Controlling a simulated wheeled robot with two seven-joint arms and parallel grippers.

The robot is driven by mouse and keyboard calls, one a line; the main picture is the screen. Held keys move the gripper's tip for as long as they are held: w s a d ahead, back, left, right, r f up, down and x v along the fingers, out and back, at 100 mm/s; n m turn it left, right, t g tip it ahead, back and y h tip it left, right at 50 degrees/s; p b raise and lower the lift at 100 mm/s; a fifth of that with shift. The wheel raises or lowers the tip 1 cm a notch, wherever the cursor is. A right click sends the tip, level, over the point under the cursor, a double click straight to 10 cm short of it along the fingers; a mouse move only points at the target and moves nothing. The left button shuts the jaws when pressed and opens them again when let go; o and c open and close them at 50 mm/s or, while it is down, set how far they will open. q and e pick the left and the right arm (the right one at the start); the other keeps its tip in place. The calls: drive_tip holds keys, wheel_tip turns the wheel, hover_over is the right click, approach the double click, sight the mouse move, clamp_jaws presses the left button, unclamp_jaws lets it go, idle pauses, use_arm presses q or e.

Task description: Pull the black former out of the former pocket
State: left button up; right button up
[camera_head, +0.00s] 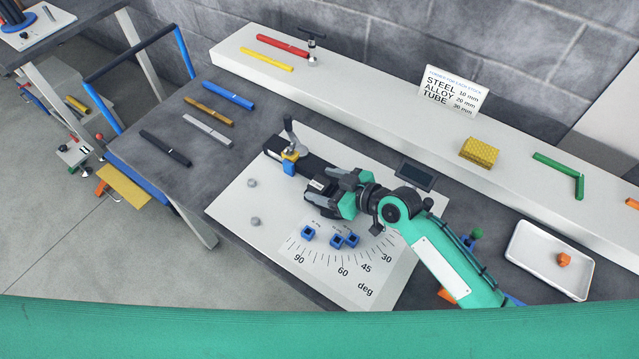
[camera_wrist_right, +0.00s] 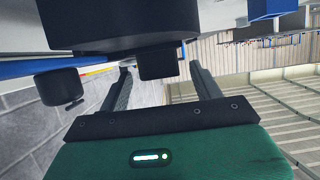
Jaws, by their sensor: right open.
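My right gripper (camera_head: 318,196) is over the pale bending plate (camera_head: 238,196), at the near end of a dark bar fixture with a blue and yellow clamp (camera_head: 290,162). In the right wrist view its two fingers (camera_wrist_right: 160,72) are apart. A large dark round body (camera_wrist_right: 130,22) fills the top of that view. A black stub (camera_wrist_right: 158,66) below it shows between the fingertips; whether it is the former, and whether the fingers touch it, I cannot tell. The gripper hides the former pocket in the head view. My left gripper is not in view.
Small blue square blocks (camera_head: 308,233) stand on the angle scale. Several coloured strips, including a blue one (camera_head: 228,95), lie on the table at the left. A white tray (camera_head: 520,272) with an orange piece is at the right. A long white shelf (camera_head: 380,110) runs behind.

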drive_tip(key=shift+x, duration=1.15)
drive_tip(key=c, duration=1.2)
drive_tip(key=shift+r, duration=0.15)
